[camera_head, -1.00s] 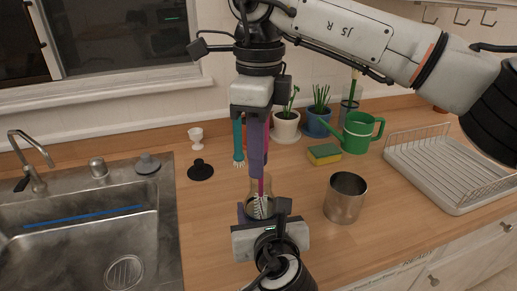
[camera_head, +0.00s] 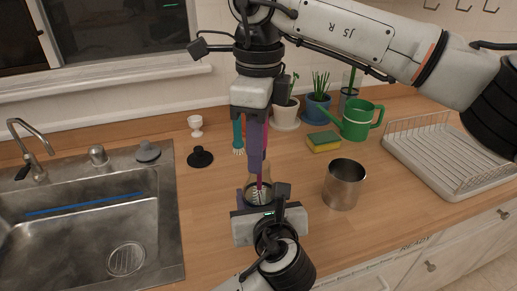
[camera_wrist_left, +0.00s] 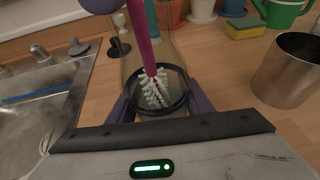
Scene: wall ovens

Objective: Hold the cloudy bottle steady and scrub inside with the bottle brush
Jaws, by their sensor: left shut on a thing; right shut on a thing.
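The bottle (camera_wrist_left: 125,62) is clear glass with a dark ring and stands upright on the counter in the left wrist view. My left gripper (camera_head: 260,197) is shut on it, with a purple finger on each side. The bottle brush (camera_wrist_left: 154,75) has a magenta handle and white bristles. My right gripper (camera_head: 256,168) points down from above and is shut on the brush handle, over the bottle. The bristles (camera_head: 258,196) are at the dark ring, inside the bottle's outline. The fingers hide part of the bottle in the head view.
A steel cup (camera_head: 344,184) stands close to the right of the bottle. A yellow-green sponge (camera_head: 323,142), a green watering can (camera_head: 358,121) and a dish rack (camera_head: 450,165) lie farther right. A black stopper (camera_head: 200,157) and the sink (camera_head: 90,220) are left.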

